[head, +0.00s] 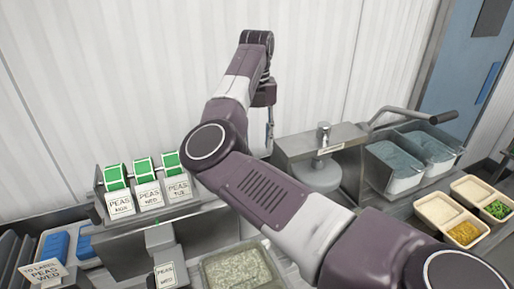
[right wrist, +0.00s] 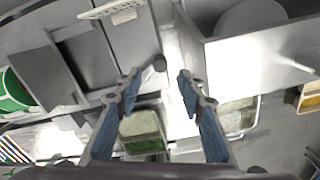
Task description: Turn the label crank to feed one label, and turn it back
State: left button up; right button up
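The label dispenser (head: 120,240) stands at the left with three green-edged label rolls (head: 146,178) on top, lettered PEAS with days; the middle one reads WED. A label reading PEAS (head: 166,274) shows on its front. My right gripper (head: 269,132) hangs beyond the dispenser's right end, small and edge-on in the head view. In the right wrist view its two blue-padded fingers (right wrist: 157,86) are apart with nothing between the pads. A small dark knob (right wrist: 160,63) shows just past the fingertips; I cannot tell whether it is the crank's. My left gripper is out of view.
A sign (head: 46,273) reads TO LABEL: PEAS WED, near blue blocks (head: 55,245). A tray of pale grains (head: 238,272) sits at front. A grey machine with a long lever (head: 415,114) and filled bins (head: 398,184) stand right. My right arm covers the middle.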

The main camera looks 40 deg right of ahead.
jog(key=shift+s+f, duration=0.1)
jog(key=shift+f, duration=0.2)
notch_tip(320, 180, down, 7)
jog(key=p, duration=0.3)
jog(key=shift+r+p, duration=0.15)
jog(key=shift+p, duration=0.25)
jog(key=shift+f, duration=0.45)
grip_shut()
